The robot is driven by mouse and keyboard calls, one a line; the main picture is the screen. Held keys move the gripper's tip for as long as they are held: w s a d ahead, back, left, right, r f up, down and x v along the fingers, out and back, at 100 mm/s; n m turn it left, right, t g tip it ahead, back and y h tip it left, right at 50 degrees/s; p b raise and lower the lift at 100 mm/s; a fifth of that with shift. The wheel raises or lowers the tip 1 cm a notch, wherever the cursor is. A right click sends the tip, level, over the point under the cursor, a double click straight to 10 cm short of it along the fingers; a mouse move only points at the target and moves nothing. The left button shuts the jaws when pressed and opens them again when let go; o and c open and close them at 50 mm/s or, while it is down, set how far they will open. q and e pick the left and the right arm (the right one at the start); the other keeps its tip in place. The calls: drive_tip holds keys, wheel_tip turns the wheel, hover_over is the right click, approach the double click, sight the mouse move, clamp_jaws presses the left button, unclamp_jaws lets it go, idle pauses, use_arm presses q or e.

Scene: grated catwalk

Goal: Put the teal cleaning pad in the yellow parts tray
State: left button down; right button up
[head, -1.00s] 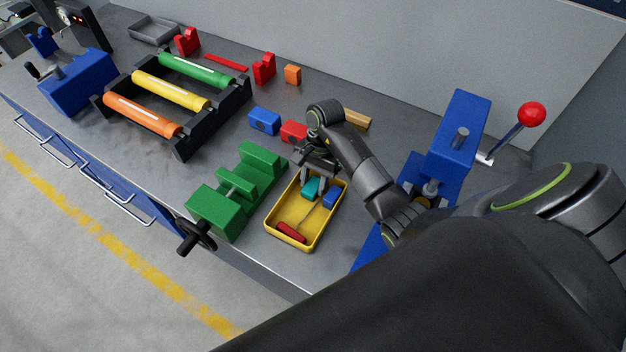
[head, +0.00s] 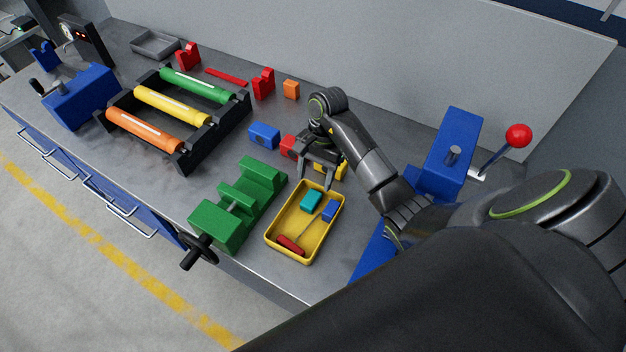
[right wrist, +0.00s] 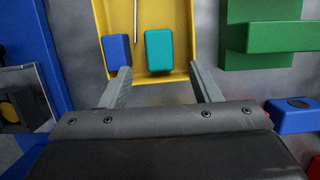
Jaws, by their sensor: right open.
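The teal cleaning pad (head: 311,201) lies inside the yellow parts tray (head: 271,240), near its far end. The pad also shows in the right wrist view (right wrist: 159,50), resting on the floor of the tray (right wrist: 181,20). A blue block (head: 330,211) and a red-handled screwdriver (head: 291,244) share the tray. My right gripper (head: 316,186) is open and empty just beyond the tray's far edge. In the right wrist view its fingers (right wrist: 157,80) stand apart, with the pad ahead of them and not held. My left gripper is not in view.
A green vise (head: 262,172) stands left of the tray. A blue press (head: 447,150) with a red-knobbed lever stands to the right. Blue (head: 264,135) and red (head: 288,147) blocks sit behind the vise. A black rack (head: 186,150) of coloured rollers stands farther left.

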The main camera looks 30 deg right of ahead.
drive_tip(key=shift+p+v, duration=1.75)
drive_tip(key=shift+v, duration=0.9)
